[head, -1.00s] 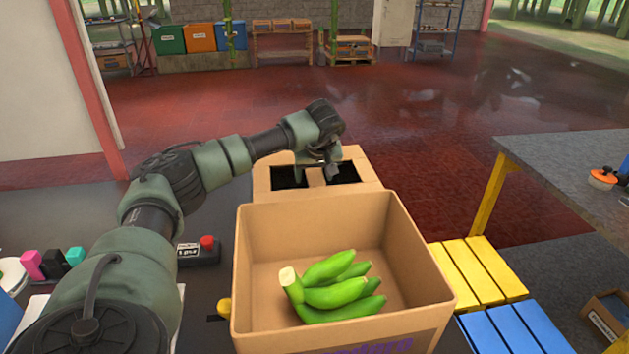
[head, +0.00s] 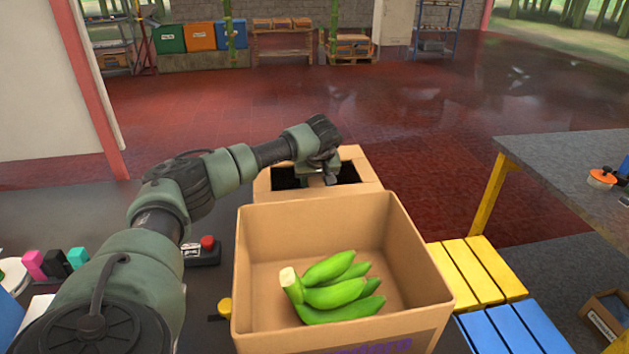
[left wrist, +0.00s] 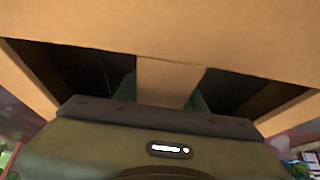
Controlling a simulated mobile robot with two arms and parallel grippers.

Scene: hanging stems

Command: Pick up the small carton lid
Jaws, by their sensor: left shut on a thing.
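The small carton lid (head: 352,190) is brown cardboard with two dark openings and a strip between them. It lies just behind the open carton (head: 275,235) in the head view. My left gripper (head: 317,179) is over the lid's middle, shut on that strip. In the left wrist view, the strip (left wrist: 168,80) runs between the two green fingers, and the lid's broad panel (left wrist: 160,40) fills the upper picture. The arm's wrist partly hides the openings in the head view. What is under the lid is hidden. My right gripper is not in view.
Green bananas (head: 335,292) lie in the carton. Yellow slats (head: 478,270) and blue slats (head: 515,330) are at right, below a grey table (head: 575,165). A control box with a red button (head: 207,243) sits left of the carton. The red floor behind is open.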

